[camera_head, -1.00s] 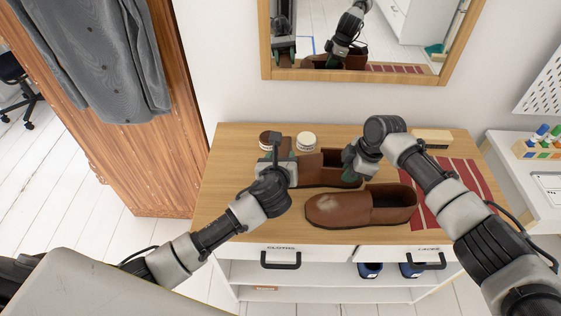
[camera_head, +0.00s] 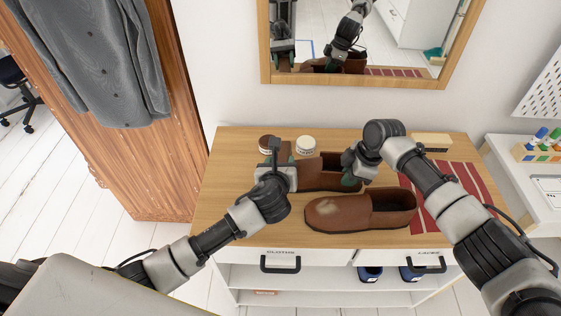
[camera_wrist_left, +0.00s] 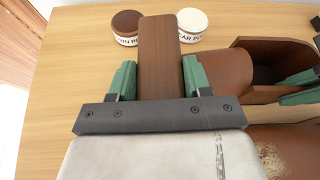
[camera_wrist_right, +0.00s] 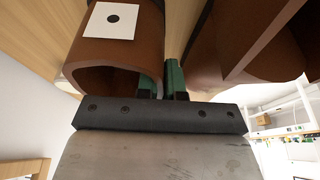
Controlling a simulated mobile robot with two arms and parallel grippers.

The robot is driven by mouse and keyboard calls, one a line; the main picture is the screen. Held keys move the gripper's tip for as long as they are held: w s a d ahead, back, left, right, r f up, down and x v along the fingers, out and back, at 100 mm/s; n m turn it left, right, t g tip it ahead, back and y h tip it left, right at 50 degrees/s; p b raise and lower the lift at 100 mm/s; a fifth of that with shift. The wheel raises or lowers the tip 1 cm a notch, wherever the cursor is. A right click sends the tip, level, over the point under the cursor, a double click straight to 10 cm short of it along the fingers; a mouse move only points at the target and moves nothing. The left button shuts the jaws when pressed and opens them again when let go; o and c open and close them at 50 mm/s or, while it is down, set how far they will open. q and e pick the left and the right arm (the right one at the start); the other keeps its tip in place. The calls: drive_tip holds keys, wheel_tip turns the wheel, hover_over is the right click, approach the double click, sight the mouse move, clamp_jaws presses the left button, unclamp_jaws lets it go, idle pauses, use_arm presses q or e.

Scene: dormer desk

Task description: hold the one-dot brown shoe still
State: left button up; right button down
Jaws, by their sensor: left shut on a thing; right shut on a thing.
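The one-dot brown shoe (camera_head: 325,172) stands on the wooden cabinet top behind a second brown shoe (camera_head: 360,210), which has a pale scuffed patch on its toe. The white one-dot tag (camera_wrist_right: 112,20) shows on the first shoe in the right wrist view. My right gripper (camera_head: 352,170) is shut on that shoe's rim; its green fingers (camera_wrist_right: 161,80) straddle the wall. My left gripper (camera_head: 282,168) is shut on a brown wooden block (camera_wrist_left: 158,48), perhaps a brush, by the shoe's toe end. Whether the block touches the shoe is hidden.
A brown-lidded jar (camera_head: 268,143) and a white-lidded jar (camera_head: 306,144) stand behind the block. A pale brush (camera_head: 432,141) lies at the back right, near a red striped mat (camera_head: 465,190). A mirror (camera_head: 365,80) hangs behind. The front left of the top is clear.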

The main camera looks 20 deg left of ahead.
use_arm(q)
drive_tip(key=shift+s+a+r, duration=0.1)
drive_tip(key=shift+a+r, duration=0.1)
drive_tip(key=shift+r, duration=1.3)
drive_tip(key=shift+a+r, duration=0.15)
drive_tip(key=shift+r, duration=1.3)
use_arm(e)
drive_tip(key=c, duration=1.2)
unclamp_jaws()
